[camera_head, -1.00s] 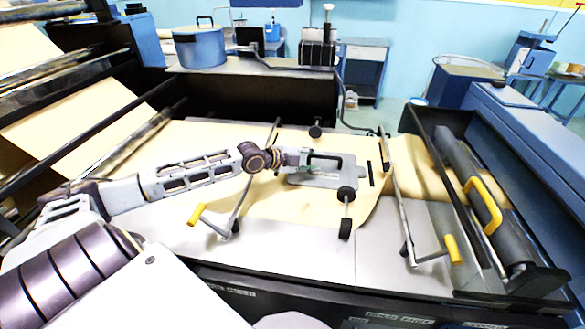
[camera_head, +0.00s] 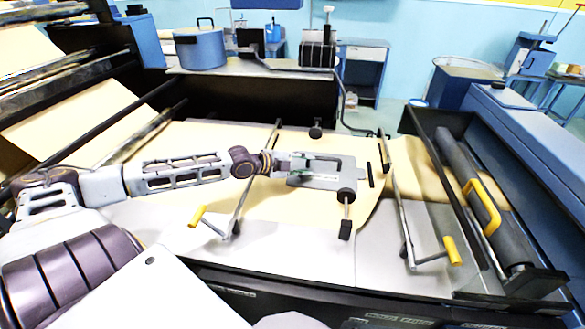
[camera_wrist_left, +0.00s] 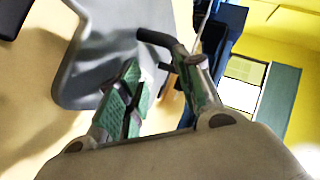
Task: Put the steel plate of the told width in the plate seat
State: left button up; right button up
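A flat grey steel plate (camera_head: 322,181) with a dark raised handle lies over the kraft paper at mid-table. My left gripper (camera_head: 303,162) is at the plate's left part, by the handle. In the wrist view its two green-padded fingers (camera_wrist_left: 163,92) stand apart, with the handle's end close to the right finger. I see no firm grip on it. I cannot make out the plate seat for certain, nor any width marking. My right gripper is not in view.
Crank rods with yellow handles stand left (camera_head: 198,216) and right (camera_head: 453,250) of the plate. A black-ended rod (camera_head: 346,212) stands just in front. A dark rack (camera_head: 318,52) and blue pot (camera_head: 200,48) stand behind. A grey roller (camera_head: 465,185) lies at right.

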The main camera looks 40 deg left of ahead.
pick_arm(q)
jog(key=shift+s+a+p, duration=0.3)
jog(key=shift+s+p, duration=0.2)
jog(key=shift+s, duration=0.2)
jog(key=shift+s+a+p, duration=0.2)
jog(key=shift+s+p, duration=0.25)
jog(key=shift+p, duration=0.15)
jog(key=shift+s+a+p, duration=0.25)
jog(key=shift+s+p, duration=0.35)
jog(key=shift+p, duration=0.2)
jog(key=shift+s, duration=0.1)
jog(key=shift+a, duration=0.15)
